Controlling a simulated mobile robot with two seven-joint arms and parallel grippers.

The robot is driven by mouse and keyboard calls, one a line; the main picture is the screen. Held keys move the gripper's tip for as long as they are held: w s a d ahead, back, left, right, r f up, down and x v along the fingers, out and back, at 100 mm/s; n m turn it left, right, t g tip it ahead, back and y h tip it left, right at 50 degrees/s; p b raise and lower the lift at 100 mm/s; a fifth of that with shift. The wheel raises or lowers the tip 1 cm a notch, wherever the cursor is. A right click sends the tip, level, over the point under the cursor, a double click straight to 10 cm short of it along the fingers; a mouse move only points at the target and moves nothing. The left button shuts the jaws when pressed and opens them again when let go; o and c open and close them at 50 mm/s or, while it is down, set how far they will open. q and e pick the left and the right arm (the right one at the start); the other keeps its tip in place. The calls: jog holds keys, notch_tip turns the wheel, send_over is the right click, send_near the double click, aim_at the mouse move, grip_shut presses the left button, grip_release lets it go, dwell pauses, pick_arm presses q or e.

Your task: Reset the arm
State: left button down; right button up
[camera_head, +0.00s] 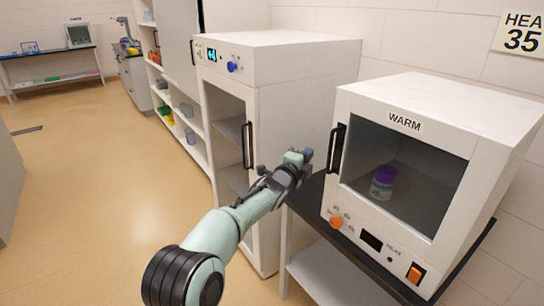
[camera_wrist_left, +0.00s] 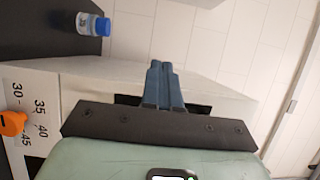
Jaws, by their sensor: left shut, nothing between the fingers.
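My left arm reaches up from the bottom in the head view. Its gripper (camera_head: 306,156) is near the left edge of the white WARM cabinet (camera_head: 445,100), close to the dark door handle (camera_head: 336,148). In the left wrist view the gripper's two blue-grey fingers (camera_wrist_left: 164,68) are pressed together with nothing between them. Whether the fingers touch the cabinet or handle, I cannot tell. My right gripper is in neither view.
A bottle with a purple cap (camera_head: 384,180) stands behind the WARM cabinet's dark window. An orange knob (camera_head: 335,222) and orange switch (camera_head: 414,273) are on its front. A taller white cabinet (camera_head: 300,80) with a handle stands to the left. Open floor (camera_head: 90,190) lies further left.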

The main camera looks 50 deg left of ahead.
pick_arm(q)
jog(key=s+a+p, duration=0.2)
jog(key=s+a, duration=0.3)
jog(key=a, duration=0.2)
jog(key=shift+s, duration=0.15)
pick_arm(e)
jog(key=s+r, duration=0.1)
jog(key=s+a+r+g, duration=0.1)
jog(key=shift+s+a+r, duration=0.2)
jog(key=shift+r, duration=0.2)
